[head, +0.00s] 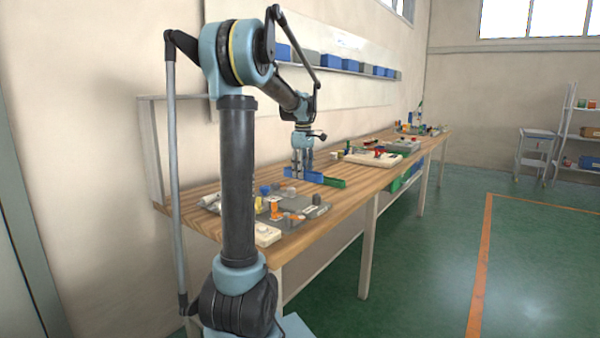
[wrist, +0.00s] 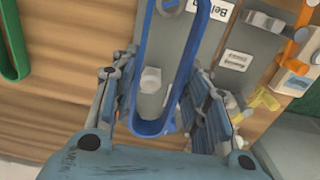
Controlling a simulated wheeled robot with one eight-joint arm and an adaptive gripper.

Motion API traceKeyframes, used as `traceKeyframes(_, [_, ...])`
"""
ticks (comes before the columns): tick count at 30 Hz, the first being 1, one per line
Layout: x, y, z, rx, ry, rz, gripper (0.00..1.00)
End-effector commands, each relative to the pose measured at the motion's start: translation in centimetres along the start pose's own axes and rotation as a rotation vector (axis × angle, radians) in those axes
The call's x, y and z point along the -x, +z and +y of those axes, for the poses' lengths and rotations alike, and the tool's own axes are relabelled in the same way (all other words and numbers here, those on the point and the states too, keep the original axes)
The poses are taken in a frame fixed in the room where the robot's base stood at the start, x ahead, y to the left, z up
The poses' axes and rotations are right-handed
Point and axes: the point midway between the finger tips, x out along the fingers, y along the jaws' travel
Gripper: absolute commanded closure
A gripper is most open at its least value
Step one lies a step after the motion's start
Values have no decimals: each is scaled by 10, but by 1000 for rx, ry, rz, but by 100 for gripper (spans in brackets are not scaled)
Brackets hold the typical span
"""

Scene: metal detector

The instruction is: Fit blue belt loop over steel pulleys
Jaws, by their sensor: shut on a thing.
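The blue belt loop (wrist: 143,60) is a long narrow U-shaped band in the wrist view, its rounded near end between my fingers. My gripper (wrist: 162,85) is shut on it. In the head view my gripper (head: 302,168) points down over the workbench, with the blue belt (head: 314,177) at its fingertips. A pale steel pulley (wrist: 151,80) shows inside the loop's outline in the wrist view. A second round metal piece (wrist: 169,4) shows near the top edge. I cannot tell whether the belt is around the pulleys or above them. The loop's far end is out of the wrist view.
A green loop (wrist: 12,45) lies on the wooden bench (wrist: 55,90) to the left. The grey board (wrist: 185,45) carries labels. Orange and yellow parts (wrist: 262,100) stand to the right. In the head view, more kits (head: 375,158) sit farther along the bench.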

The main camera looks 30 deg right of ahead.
Motion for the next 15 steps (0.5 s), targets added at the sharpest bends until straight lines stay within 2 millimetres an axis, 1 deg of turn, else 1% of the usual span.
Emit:
traceKeyframes(7, [-6, 4, 3, -6, 0, 0, 77])
traceKeyframes(15, [-25, 4, 4, -6, 0, 0, 77])
